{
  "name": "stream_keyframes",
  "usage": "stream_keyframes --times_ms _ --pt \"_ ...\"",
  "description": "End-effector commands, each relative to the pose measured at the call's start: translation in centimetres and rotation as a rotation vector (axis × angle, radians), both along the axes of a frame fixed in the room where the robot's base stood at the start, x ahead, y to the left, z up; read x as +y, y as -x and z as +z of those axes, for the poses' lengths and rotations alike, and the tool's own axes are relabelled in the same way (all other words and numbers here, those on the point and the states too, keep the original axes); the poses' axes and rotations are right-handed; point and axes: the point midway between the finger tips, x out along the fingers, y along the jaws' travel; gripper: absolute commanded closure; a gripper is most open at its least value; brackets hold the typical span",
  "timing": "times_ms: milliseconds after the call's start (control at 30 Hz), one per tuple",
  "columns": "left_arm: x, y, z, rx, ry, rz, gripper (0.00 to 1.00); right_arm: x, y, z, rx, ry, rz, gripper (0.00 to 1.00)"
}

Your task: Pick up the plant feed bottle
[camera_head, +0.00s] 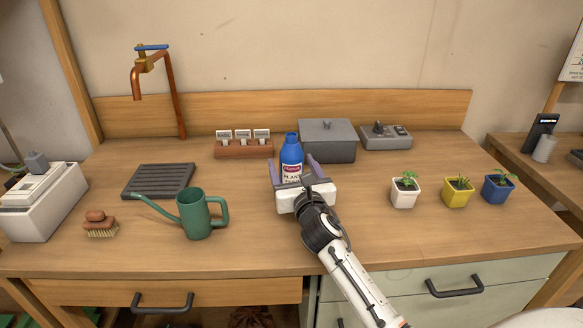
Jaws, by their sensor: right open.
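The plant feed bottle (291,152) is blue with a red and white label and stands upright on the wooden worktop, near the middle. My right gripper (297,168) reaches in from the front. Its two purple fingers are open, one on each side of the bottle's lower part. The gripper body hides the bottle's base, and I cannot tell whether the fingers touch it. My left gripper is not in view.
A grey lidded box (328,143) stands close behind the bottle to the right. A green watering can (196,216) stands left, potted plants (457,191) right. The front centre worktop is mostly clear.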

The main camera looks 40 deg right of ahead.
Motion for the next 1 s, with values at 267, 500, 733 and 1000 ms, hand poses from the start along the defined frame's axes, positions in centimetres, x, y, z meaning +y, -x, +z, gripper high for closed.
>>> stream_keyframes --times_ms 267,500,733,1000 --pt "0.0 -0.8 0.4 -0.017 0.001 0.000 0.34 -0.2 -0.6 0.0 0.000 -0.001 0.001 0.30" --pt "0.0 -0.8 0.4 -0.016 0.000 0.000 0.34 -0.2 -0.6 0.0 0.000 -0.001 0.000 0.64" --pt "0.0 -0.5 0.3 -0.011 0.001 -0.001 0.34 -0.2 -0.6 0.2 -0.004 0.001 0.001 0.85" --pt "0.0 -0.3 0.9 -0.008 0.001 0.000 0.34 -0.3 -0.6 2.1 -0.008 0.005 0.001 0.85"
